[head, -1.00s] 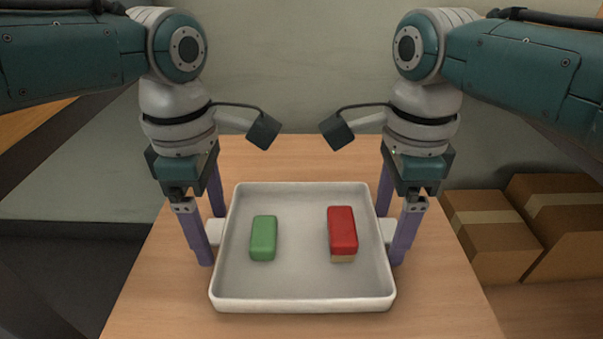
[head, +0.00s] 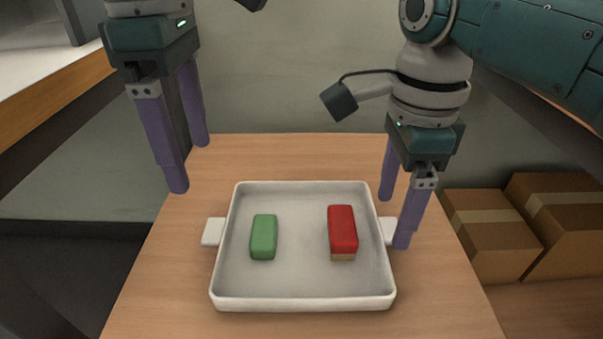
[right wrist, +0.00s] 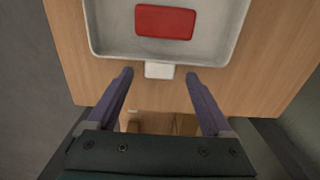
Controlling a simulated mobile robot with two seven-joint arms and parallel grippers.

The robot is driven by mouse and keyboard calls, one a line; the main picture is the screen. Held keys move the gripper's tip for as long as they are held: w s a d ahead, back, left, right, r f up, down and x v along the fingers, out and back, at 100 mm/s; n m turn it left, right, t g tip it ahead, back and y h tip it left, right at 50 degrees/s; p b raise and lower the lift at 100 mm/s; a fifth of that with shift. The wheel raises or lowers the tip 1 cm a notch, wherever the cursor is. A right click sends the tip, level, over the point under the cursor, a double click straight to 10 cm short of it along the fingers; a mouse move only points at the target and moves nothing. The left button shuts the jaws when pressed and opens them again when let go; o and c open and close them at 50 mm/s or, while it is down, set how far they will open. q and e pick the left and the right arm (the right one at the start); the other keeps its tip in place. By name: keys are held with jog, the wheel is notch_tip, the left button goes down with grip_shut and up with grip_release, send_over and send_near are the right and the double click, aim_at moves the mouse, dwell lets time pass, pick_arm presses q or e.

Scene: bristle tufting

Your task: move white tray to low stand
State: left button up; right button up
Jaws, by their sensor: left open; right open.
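The white tray (head: 303,289) is square with low walls and rests level on a wooden surface. It has a white handle on its left side (head: 213,232) and one on its right side, which shows well in the right wrist view (right wrist: 159,70). A green block (head: 263,237) and a red block (head: 342,229) with a tan underside lie in it. My left gripper (head: 191,163) is open and empty, raised up and left of the tray. My right gripper (head: 395,220) is open at the right handle; in the right wrist view its fingers (right wrist: 158,75) stand apart with the handle just beyond their tips.
Brown cardboard boxes (head: 491,250) stand at the right, lower than the wooden surface (head: 290,155). A grey platform (head: 100,165) and a wood-edged shelf (head: 60,85) are at the left. A plain wall is behind. I cannot tell which is the low stand.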

notch_tip(320, 180, up, 9)
jog(key=shift+r, duration=0.1)
dwell(0.5)
